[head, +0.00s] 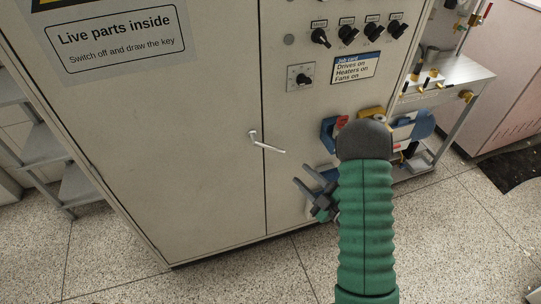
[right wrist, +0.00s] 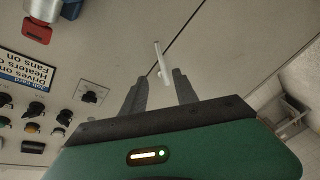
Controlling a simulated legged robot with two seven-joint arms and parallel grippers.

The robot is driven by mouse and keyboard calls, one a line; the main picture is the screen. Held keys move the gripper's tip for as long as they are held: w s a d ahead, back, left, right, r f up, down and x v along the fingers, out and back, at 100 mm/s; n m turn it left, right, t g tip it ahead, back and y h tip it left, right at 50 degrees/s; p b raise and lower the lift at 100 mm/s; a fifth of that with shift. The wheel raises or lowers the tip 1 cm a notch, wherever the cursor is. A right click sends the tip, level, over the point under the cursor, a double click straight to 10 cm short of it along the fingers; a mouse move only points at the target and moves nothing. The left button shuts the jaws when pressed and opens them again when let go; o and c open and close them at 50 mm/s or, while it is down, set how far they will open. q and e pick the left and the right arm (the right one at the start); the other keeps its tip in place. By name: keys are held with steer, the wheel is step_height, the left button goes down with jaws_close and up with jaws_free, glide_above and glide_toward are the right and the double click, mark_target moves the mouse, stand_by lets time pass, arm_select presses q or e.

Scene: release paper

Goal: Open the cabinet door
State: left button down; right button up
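The grey cabinet door (head: 165,130) is closed, with a dark seam (head: 264,80) along its right edge. A small silver lever handle (head: 265,145) sits beside the seam, pointing right and slightly down. My right gripper (head: 300,188) is open and empty, below and to the right of the handle in the head view. In the right wrist view, the handle (right wrist: 161,63) shows beyond and between my two open fingertips (right wrist: 158,82), apparently apart from them. My left gripper is not in view.
The right panel carries black knobs (head: 348,34), a job card (head: 355,67) and a red padlock (head: 342,121) near my forearm. A metal side table (head: 455,72) stands right. Shelves (head: 45,148) stand left. Speckled floor (head: 235,270) in front is clear.

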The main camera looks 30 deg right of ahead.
mark_target(273, 150)
steer(key=w, duration=0.5)
steer(key=w+a, duration=0.1)
steer(key=w, duration=0.9)
steer(key=shift+a+r, duration=0.1)
steer(key=shift+a, duration=0.25)
steer(key=shift+a+r, duration=0.1)
steer(key=shift+a, duration=0.15)
steer(key=c, duration=0.4)
jaws_close()
steer(key=shift+s, duration=0.15)
